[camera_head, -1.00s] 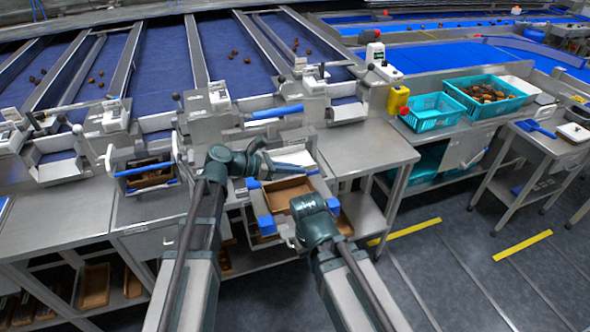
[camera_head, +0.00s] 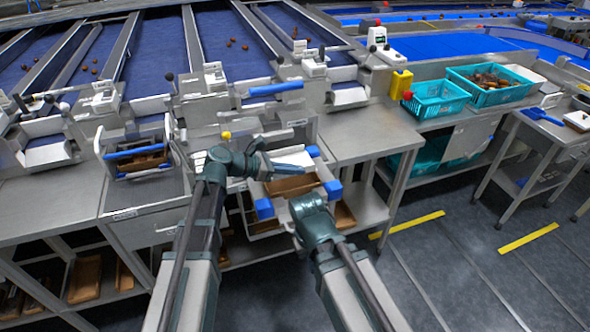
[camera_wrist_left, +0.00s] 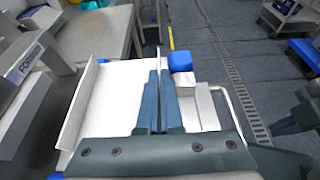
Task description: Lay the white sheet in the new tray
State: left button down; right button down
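My left gripper (camera_wrist_left: 162,100) shows in the left wrist view with its dark fingers pressed close together. A white sheet (camera_wrist_left: 112,98) lies flat at the fingers, and they appear shut on it. In the head view the left gripper (camera_head: 300,163) points right, above a brown tray (camera_head: 296,187) in a holder with blue corners. The pale sheet by its fingers is small there and hard to separate from the gripper. I cannot tell whether the sheet touches the tray. My right wrist is right at the holder's near edge; its fingers are hidden.
A metal bench (camera_head: 365,137) runs behind the tray holder. A blue-handled fixture (camera_head: 137,153) stands at left. Brown trays (camera_head: 85,279) sit on the lower shelf. Open floor lies at lower right.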

aim_at(295, 195)
pick_arm(q)
jog(key=shift+f+b, duration=2.5)
jog(key=shift+f, duration=0.35)
jog(key=c, duration=1)
grip_release()
jog(key=shift+o, duration=0.6)
jog(key=shift+s+f, duration=0.1)
